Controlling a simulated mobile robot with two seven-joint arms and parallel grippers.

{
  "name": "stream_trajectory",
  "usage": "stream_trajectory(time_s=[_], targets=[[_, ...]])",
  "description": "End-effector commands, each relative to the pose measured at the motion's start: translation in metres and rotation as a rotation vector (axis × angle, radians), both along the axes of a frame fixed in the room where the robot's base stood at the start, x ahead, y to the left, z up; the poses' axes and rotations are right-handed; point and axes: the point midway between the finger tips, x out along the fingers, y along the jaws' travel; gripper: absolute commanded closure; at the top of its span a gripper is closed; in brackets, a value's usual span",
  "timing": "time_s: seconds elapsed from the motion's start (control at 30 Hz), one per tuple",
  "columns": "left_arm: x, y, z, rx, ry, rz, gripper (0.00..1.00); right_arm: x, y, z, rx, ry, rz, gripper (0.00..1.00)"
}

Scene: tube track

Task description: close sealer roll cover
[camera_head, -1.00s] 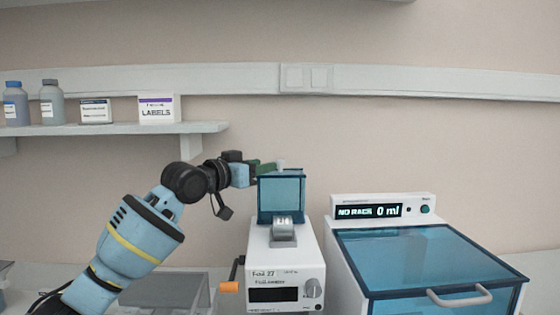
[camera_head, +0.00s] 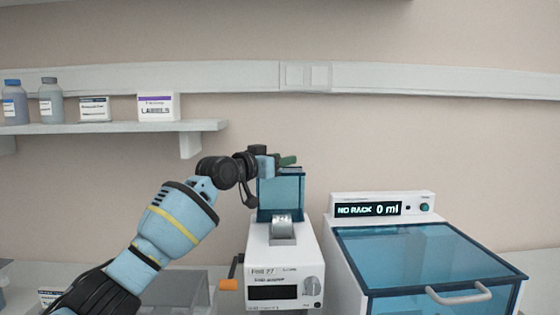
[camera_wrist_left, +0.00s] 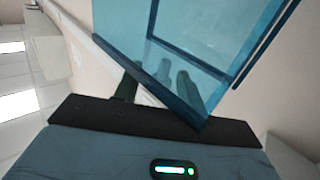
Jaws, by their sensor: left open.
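The sealer (camera_head: 284,262) is a white box with a dark display, a knob and an orange-handled crank on its left side. Its roll cover (camera_head: 281,192), a transparent blue box-like lid, stands raised at the back of the sealer's top. A grey roll (camera_head: 283,226) shows uncovered in front of it. My left gripper (camera_head: 287,161) is at the cover's top left edge, with a green fingertip reaching over the top. In the left wrist view the cover (camera_wrist_left: 215,50) is close in front of the open jaws, and a dark finger shows through it. Contact cannot be told. My right gripper is out of view.
A white machine (camera_head: 430,268) with a blue lid and a "NO RACK 0 ml" display stands to the right of the sealer. A wall shelf (camera_head: 110,128) with bottles and boxes is at the upper left. A grey translucent box (camera_head: 178,290) sits left of the sealer.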

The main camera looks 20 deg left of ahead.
Motion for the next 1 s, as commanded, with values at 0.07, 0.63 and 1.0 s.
stream_trajectory(time_s=[0.07,0.63,1.0], targets=[[0.0010,-0.0007,0.0006,0.000,-0.001,0.000,0.59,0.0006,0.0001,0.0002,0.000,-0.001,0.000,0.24],[0.0010,-0.0006,0.0005,0.000,0.000,0.000,1.00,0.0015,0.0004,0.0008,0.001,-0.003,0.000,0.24],[-0.0028,-0.0022,0.0011,0.012,-0.021,0.000,1.00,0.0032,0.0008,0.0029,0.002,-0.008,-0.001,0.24]])
